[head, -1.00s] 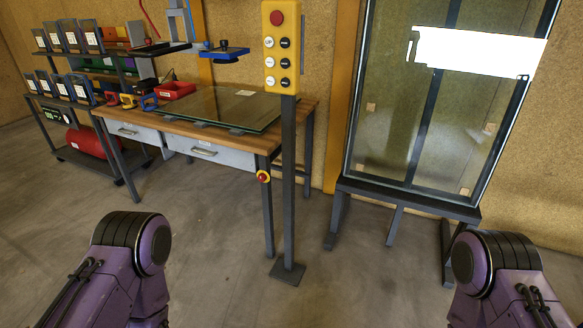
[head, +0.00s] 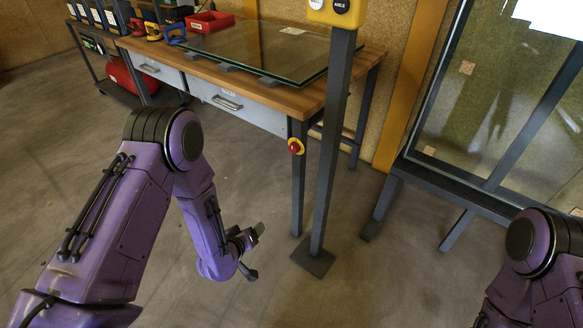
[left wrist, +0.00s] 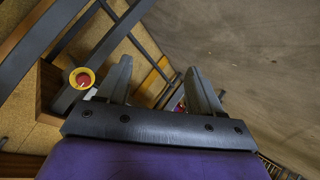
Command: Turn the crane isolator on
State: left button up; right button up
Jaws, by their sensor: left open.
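A small red knob on a yellow round plate (head: 296,146), which looks like the crane isolator, is mounted near the top of the workbench's front right leg. It also shows in the left wrist view (left wrist: 82,78), left of the fingers. Its knob position is too small to read. My left gripper (head: 256,252) is open and empty. In the head view it is below and left of the knob, apart from it. Its two fingers (left wrist: 158,68) show spread in the left wrist view. My right arm shows at the lower right, but its gripper is out of view.
A dark post (head: 331,140) with a yellow button box (head: 343,12) stands just right of the knob. The wooden workbench (head: 300,101) carries a glass pane (head: 262,50). A tilted glass frame (head: 490,120) stands at the right. The floor before the bench is clear.

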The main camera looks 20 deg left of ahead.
pick_arm(q)
jog(key=w+d+r+t+h+b, duration=0.1)
jog(key=w+t+b, duration=0.15)
jog(key=w, duration=0.45)
jog(key=w+r+t+h+b, duration=0.1)
jog(key=w+t+h+b, duration=0.1)
jog(key=w+b, duration=0.35)
jog(key=m+t+h, duration=0.2)
send_near(293, 150)
jog(key=b+x, duration=0.1)
jog(key=x, duration=0.7)
jog(key=shift+w+b, duration=0.4)
pick_arm(e)
notch_tip(293, 150, down, 14)
pick_arm(q)
jog(key=c, duration=1.1)
jog(key=shift+o, duration=0.2)
jog(key=shift+f, duration=0.1)
